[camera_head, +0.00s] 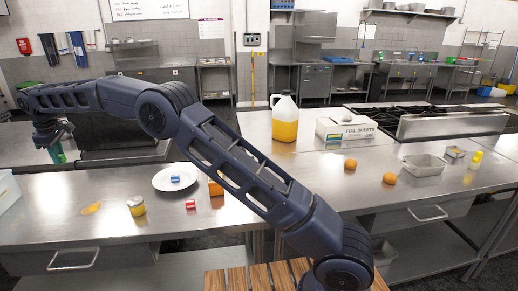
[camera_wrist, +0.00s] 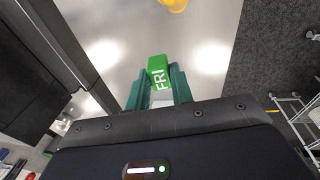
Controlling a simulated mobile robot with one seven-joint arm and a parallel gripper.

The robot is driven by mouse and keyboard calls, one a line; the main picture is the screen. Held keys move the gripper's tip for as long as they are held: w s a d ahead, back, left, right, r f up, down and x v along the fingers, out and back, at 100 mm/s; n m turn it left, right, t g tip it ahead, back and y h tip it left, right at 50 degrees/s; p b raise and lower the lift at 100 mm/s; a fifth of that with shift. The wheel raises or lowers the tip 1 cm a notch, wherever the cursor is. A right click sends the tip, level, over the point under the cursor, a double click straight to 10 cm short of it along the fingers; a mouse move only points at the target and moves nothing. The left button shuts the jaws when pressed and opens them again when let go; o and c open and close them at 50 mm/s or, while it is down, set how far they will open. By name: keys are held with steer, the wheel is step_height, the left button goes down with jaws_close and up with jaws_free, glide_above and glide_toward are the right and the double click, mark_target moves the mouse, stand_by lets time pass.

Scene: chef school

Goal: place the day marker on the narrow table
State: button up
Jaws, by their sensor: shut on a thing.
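The day marker is a green block with white letters "FRI" (camera_wrist: 158,72) in the wrist view. My gripper (camera_wrist: 156,84) is shut on it, with a teal finger on each side. In the head view my gripper (camera_head: 52,137) is at the far left, pointing down, with the green marker (camera_head: 58,153) below it. The marker appears to be over a long steel table (camera_head: 50,225); I cannot tell the gap to its top. I cannot tell for sure which steel surface is the narrow table.
A jug (camera_head: 285,119) and foil box (camera_head: 345,128) stand farther back. The near left steel has bare areas.

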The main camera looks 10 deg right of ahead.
steer(key=w+d+r+m, duration=0.1)
steer(key=w+d+m, duration=0.1)
steer(key=w+d, duration=1.25)
steer(key=w+d+r+m, duration=0.1)
steer(key=w+d+m, duration=0.1)
steer(key=w+d, duration=1.2)
steer(key=w+d+r+m, duration=0.1)
steer(key=w+d+m, duration=0.1)
steer(key=d, duration=1.9)
steer(key=w+d+m, duration=0.2)
steer(key=d, duration=2)
steer(key=s+d+m+h, duration=0.1)
steer(key=s+d+m, duration=0.35)
steer(key=d, duration=1.25)
steer(key=s+d+m, duration=0.1)
steer(key=s+d, duration=0.7)
steer(key=d, duration=0.8)
steer(key=s+d+f+m, duration=0.25)
steer(key=s+d, duration=0.75)
steer(key=s, duration=0.5)
steer(key=s+d+f+m, duration=0.2)
steer(key=s+d+m, duration=0.1)
steer(key=s+d, duration=1)
steer(key=f, duration=0.6)
steer(key=s+a+f, duration=0.1)
steer(key=f, duration=0.5)
steer(key=a+f, duration=0.1)
steer(key=f, duration=0.6)
steer(key=shift+s, duration=0.35)
